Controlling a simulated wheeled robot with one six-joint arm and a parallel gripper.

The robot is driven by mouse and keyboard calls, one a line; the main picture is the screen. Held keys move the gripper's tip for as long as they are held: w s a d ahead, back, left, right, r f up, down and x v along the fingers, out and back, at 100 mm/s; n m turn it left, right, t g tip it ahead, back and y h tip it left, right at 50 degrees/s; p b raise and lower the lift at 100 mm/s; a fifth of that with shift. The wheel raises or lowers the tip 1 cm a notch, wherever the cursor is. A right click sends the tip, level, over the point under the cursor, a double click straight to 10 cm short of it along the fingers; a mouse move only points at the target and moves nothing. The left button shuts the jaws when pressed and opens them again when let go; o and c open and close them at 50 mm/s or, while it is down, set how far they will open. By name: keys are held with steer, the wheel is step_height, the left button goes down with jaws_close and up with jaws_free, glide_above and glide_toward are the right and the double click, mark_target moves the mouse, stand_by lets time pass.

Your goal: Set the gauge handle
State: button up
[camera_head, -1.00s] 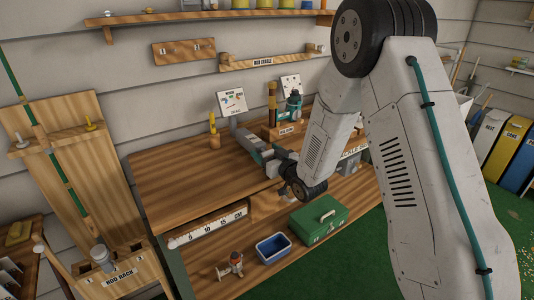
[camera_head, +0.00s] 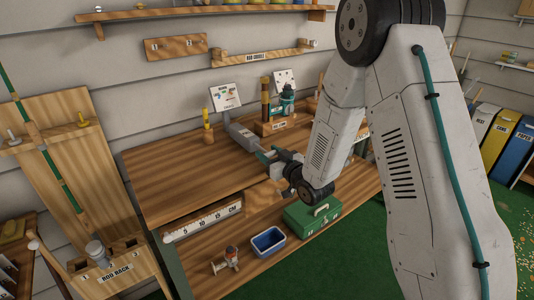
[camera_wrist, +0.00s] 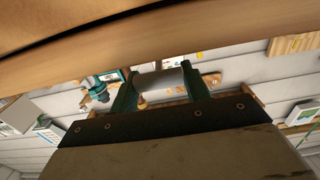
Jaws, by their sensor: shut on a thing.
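My gripper (camera_wrist: 160,92) is shut on a pale grey cylindrical bar, the handle (camera_wrist: 160,82), with a teal finger at each end of it. In the head view my gripper (camera_head: 266,155) is over the workbench, at the near end of a grey device (camera_head: 242,136). The device stands below a white picture card. The handle is too small and covered to make out in the head view. I see no clear dial or pointer setting.
The wooden workbench (camera_head: 165,165) carries a teal reel on a stand (camera_head: 285,100) at the back. A ruler strip (camera_head: 203,220) runs along its front. A blue tray (camera_head: 268,241), a green box (camera_head: 313,212) and a small reel (camera_head: 229,258) sit on the lower shelf. A rod rack (camera_head: 105,265) stands left.

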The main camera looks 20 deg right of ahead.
steer(key=o, duration=1.4)
steer(key=shift+s+d, duration=0.15)
steer(key=v, duration=0.7)
steer(key=shift+s, duration=0.35)
